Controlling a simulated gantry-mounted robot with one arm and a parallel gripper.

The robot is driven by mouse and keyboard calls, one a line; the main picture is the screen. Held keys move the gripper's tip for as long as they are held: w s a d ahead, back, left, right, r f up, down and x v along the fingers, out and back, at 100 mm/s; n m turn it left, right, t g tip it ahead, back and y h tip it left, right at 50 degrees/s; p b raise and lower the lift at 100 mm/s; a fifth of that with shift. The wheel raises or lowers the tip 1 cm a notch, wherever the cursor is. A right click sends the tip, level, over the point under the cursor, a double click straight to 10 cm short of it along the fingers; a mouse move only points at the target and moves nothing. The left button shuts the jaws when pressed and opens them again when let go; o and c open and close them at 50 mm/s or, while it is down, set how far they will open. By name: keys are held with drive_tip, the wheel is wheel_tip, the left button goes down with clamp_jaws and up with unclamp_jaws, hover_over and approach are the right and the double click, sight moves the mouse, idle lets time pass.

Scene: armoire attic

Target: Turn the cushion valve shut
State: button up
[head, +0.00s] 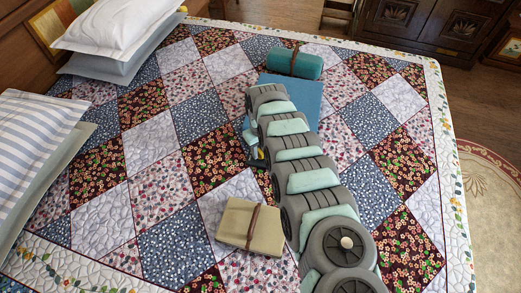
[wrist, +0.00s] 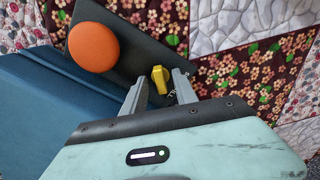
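In the wrist view, a small yellow valve handle (wrist: 160,79) stands on a dark grey flat panel (wrist: 125,55), beside a round orange knob (wrist: 94,47). My gripper (wrist: 160,92) is open, with one grey finger to each side of the yellow handle and visible gaps between. I cannot tell how deep the fingers reach around it. The blue cushion (wrist: 40,110) lies to the left of the panel. In the head view the cushion (head: 308,92) lies flat on the bed, partly hidden by my arm. A little yellow (head: 260,153) shows beside my arm; my fingertips are hidden there.
A teal roll with a brown strap (head: 294,64) lies at the cushion's far edge. A beige strapped bundle (head: 251,227) lies left of my arm. Pillows (head: 108,28) and striped pillows (head: 35,145) line the left side. The patchwork quilt (head: 160,150) between is clear.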

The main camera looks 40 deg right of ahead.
drive_tip(key=shift+c, duration=0.3)
clamp_jaws()
idle(0.4)
